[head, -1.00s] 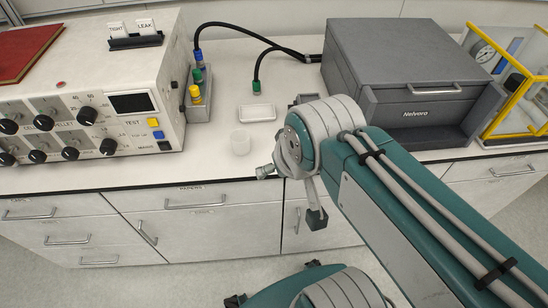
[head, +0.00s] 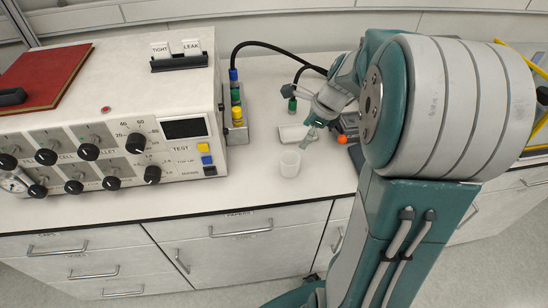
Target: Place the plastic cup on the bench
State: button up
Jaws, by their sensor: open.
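A small translucent white plastic cup (head: 290,163) stands upright on the white bench (head: 258,178), near its front edge. My gripper (head: 309,141) is open, just behind the cup and slightly to its right. It appears apart from the cup and empty, with its fingers angled down to the left. My large arm links hide the bench to the right.
A small white tray (head: 292,133) lies behind the cup. A control box (head: 110,135) with knobs fills the left, with a red book (head: 45,78) on top. Coloured connectors (head: 236,110) and black hoses stand between. Bench left of the cup is clear.

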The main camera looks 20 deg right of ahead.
send_near(290, 158)
jog(key=a+f, duration=0.2)
jog(key=shift+m, duration=0.3)
jog(key=f, duration=0.1)
jog(key=a+f, duration=0.2)
jog(key=f, duration=0.1)
jog(key=shift+a, duration=0.1)
jog(key=shift+w+a+f, duration=0.1)
jog(key=shift+w+f, duration=0.1)
jog(key=shift+f, duration=0.3)
jog(key=shift+d, duration=0.4)
jog(key=c, duration=0.8)
jog(key=shift+a, duration=0.3)
jog(key=shift+c, duration=0.5)
jog(key=shift+r, duration=0.1)
